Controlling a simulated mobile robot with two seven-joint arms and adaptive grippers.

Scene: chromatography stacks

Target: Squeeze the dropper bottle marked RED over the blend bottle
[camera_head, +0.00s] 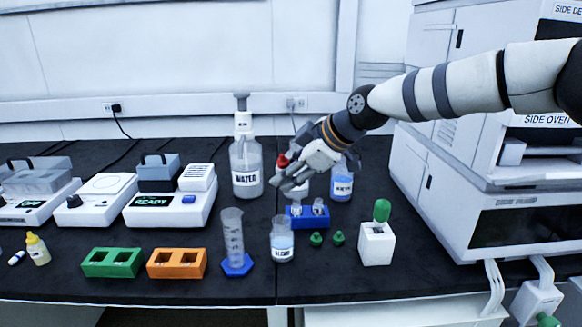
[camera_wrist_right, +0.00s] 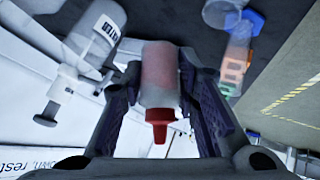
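My right gripper (camera_head: 286,176) reaches in from the right, above the bench and behind the blend bottle. It is shut on a small dropper bottle with a red cap (camera_head: 283,160). In the right wrist view the pale reddish dropper bottle (camera_wrist_right: 160,75) sits between the fingers, its red nozzle toward the camera; no marking is readable. My left gripper is not in view.
A blue rack (camera_head: 307,219) with small vials is behind the blend bottle. A graduated cylinder (camera_head: 233,240) stands to its left, and green caps (camera_head: 316,239) lie to its right. The tall WATER bottle (camera_head: 246,168) is behind left. A white block (camera_head: 377,245) holds a green-topped item.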

